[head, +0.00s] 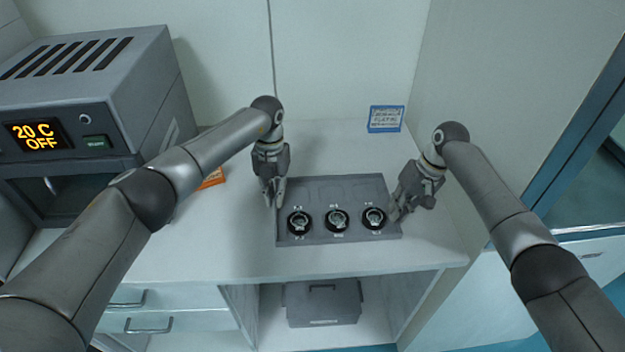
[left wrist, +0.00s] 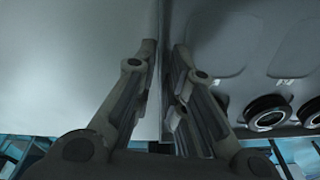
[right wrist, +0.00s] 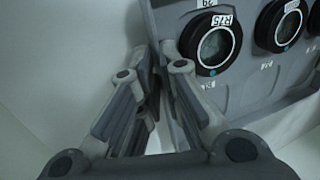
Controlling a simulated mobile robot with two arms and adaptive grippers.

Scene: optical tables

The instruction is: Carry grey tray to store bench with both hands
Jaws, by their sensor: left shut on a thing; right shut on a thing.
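The grey tray (head: 335,190) is on the white bench top, between my two grippers. It holds three round black-rimmed parts (head: 337,220) in a row along its front half; its back half shows empty shallow recesses. My left gripper (head: 273,197) is shut on the tray's left edge, and its fingers straddle that wall in the left wrist view (left wrist: 162,50). My right gripper (head: 397,207) is shut on the tray's right edge, close to the rightmost round part. The right wrist view shows its fingers (right wrist: 158,55) at the tray wall. Whether the tray touches the bench is hard to tell.
A grey oven-like unit (head: 100,90) with a "20 C OFF" display stands at the left. An orange item (head: 212,179) lies partly behind my left arm. A blue-framed sign (head: 385,119) is at the back right. A grey case (head: 322,302) sits on the shelf below.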

